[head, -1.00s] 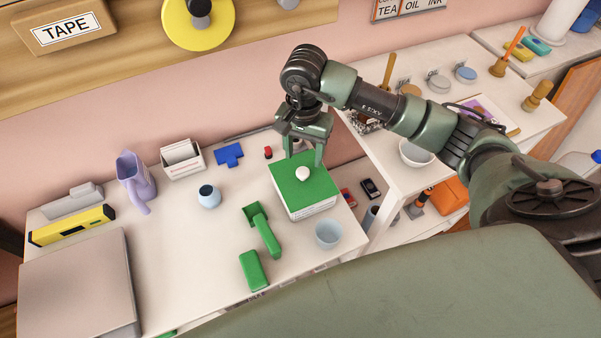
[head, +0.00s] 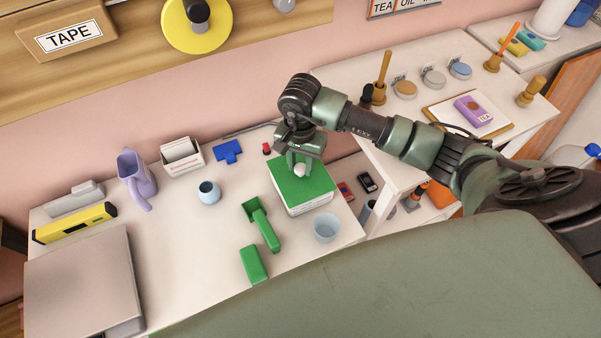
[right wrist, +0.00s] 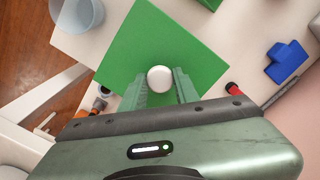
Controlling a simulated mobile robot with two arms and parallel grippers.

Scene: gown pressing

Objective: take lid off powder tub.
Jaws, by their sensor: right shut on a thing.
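The powder tub (head: 308,208) is a square white box with print on its side. It stands near the right end of the white table. Its flat green lid (head: 315,190) sits on top, with a round white knob (head: 299,171) in the middle. The lid (right wrist: 195,40) and knob (right wrist: 159,79) also show from above in the right wrist view. My right gripper (head: 300,164) is over the lid, shut on the knob with one finger on each side. I see no gap between lid and tub. My left gripper is not in view.
A pale blue cup (head: 326,228) stands close in front of the tub. A green scoop-like tool (head: 263,228) and a green block (head: 254,264) lie to its left. A small blue pot (head: 208,192) and a purple jug (head: 136,178) stand farther left. Bare table lies between them.

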